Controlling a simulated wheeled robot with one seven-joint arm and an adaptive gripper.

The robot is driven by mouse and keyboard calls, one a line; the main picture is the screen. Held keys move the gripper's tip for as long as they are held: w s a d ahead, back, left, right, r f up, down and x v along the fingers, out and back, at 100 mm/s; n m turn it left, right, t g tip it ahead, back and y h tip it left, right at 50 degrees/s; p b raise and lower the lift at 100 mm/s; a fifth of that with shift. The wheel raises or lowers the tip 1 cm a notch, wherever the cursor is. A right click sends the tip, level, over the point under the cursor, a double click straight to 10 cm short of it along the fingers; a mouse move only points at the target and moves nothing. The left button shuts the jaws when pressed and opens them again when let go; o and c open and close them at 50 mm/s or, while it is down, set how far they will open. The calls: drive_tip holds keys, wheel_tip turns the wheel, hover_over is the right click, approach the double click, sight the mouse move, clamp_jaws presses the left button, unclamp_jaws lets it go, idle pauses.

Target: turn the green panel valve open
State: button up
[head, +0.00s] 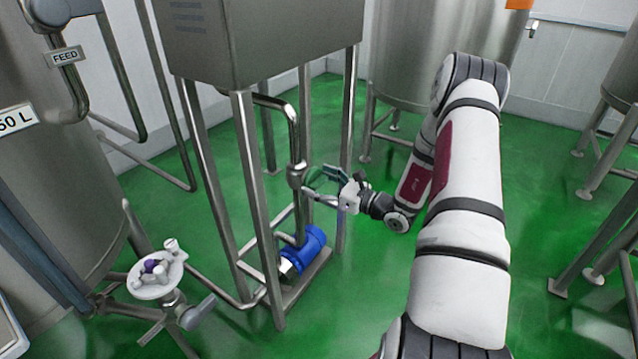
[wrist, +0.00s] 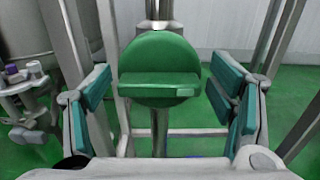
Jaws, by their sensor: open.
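The green panel valve (wrist: 160,55) is a round green disc with a raised horizontal bar handle across its face. It sits in the middle of the wrist view, in front of a vertical steel pipe. My gripper (wrist: 163,92) is open, with one teal-padded finger on each side of the valve and a visible gap on both sides. In the head view my gripper (head: 320,186) is at the vertical pipe inside the steel frame. There the valve is hard to tell apart from the fingers.
The steel frame (head: 217,190) carries a grey cabinet (head: 260,40) above. A blue pump (head: 304,252) sits low in it.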

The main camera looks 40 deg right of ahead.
drive_tip(key=c, duration=1)
drive_tip(key=shift+o, duration=0.2)
